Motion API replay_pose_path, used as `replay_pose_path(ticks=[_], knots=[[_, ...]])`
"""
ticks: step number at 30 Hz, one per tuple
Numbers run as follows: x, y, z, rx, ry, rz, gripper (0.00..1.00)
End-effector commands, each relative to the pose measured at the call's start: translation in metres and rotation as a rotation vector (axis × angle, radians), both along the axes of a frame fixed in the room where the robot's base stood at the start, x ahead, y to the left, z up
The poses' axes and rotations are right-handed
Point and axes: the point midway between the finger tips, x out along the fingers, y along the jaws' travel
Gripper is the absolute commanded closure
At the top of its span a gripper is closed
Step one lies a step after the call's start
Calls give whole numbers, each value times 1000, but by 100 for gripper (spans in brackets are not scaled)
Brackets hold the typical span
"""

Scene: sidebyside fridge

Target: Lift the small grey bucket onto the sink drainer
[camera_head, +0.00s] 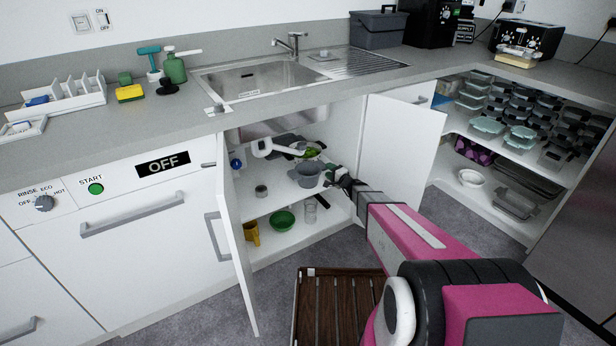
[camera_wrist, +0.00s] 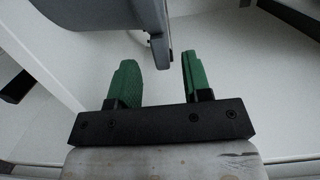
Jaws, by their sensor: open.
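The small grey bucket (camera_head: 304,176) stands upright on the upper shelf of the open cupboard under the sink. In the wrist view its grey side (camera_wrist: 110,14) fills the top, and a narrow grey edge reaches down between my fingertips. My gripper (camera_head: 333,174) is at the bucket's right side, inside the cupboard opening. Its two green fingers (camera_wrist: 160,75) are apart, with a visible gap to the grey edge; contact is not clear. The ribbed steel sink drainer (camera_head: 362,63) is on the worktop above, right of the basin.
Open cupboard doors stand left (camera_head: 237,245) and right (camera_head: 405,140) of my arm.

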Motion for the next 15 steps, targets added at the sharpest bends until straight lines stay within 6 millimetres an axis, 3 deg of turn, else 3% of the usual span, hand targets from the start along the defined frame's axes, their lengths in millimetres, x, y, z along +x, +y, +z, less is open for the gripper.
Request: replay_pose_path(ticks=[15], knots=[[41,33,2,0,0,1,55]])
